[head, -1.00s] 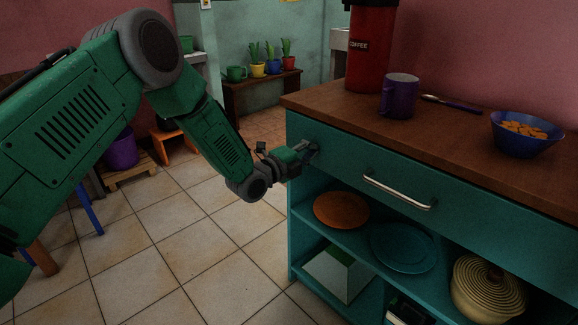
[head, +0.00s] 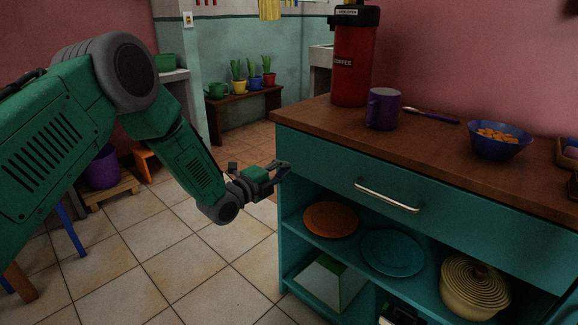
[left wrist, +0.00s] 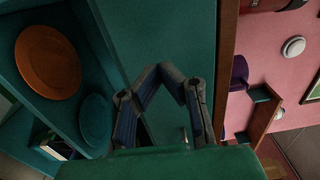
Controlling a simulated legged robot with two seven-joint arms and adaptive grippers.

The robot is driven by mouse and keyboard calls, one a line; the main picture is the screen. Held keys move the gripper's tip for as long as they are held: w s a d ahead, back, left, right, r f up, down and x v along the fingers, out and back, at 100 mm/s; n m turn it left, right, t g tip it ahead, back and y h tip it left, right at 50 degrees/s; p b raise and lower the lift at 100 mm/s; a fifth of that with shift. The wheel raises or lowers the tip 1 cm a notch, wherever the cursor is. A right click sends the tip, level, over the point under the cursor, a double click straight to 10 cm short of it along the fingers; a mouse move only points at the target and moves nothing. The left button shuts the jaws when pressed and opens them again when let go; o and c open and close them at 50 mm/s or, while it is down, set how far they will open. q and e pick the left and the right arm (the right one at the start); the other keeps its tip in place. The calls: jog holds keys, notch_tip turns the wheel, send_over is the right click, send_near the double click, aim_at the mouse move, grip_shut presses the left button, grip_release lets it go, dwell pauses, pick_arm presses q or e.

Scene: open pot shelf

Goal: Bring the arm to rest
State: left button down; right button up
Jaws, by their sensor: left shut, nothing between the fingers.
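My left arm, green and grey, comes in from the left in the head view. Its left gripper (head: 285,168) is shut and empty beside the left end of the teal cabinet (head: 330,161). In the left wrist view the dark fingers of the left gripper (left wrist: 170,72) come together in front of the teal cabinet (left wrist: 170,30), which looks turned on its side. I cannot tell whether the fingers touch the cabinet. My right gripper is not in view.
The cabinet top holds a red coffee dispenser (head: 351,70), a purple mug (head: 382,110) and a blue bowl (head: 497,148). Its open shelf holds an orange plate (head: 330,219), a blue plate (head: 393,252) and a lidded pot (head: 472,290). Tiled floor (head: 200,270) lies clear below my arm.

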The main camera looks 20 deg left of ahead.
pick_arm(q)
jog(key=s+d+f+n+g+y+p, duration=0.1)
jog(key=s+f+n+g+p, duration=0.15)
jog(key=s+f+n, duration=0.4)
jog(key=s+f+n+g+y+p, duration=0.1)
jog(key=s+f+g+p, duration=0.15)
jog(key=s, duration=0.75)
jog(key=s+d+f+n+g+y+p, duration=0.1)
jog(key=s+f+n+g+y, duration=0.15)
jog(key=s+f+n, duration=0.4)
jog(key=s+a+n+g+y+p, duration=0.1)
jog(key=s+n+g+p, duration=0.2)
jog(key=s, duration=2.2)
jog(key=f+n+g, duration=0.1)
jog(key=n+g, duration=0.3)
jog(key=g, duration=0.2)
jog(key=shift+s+y, duration=0.2)
jog(key=shift+y, duration=0.15)
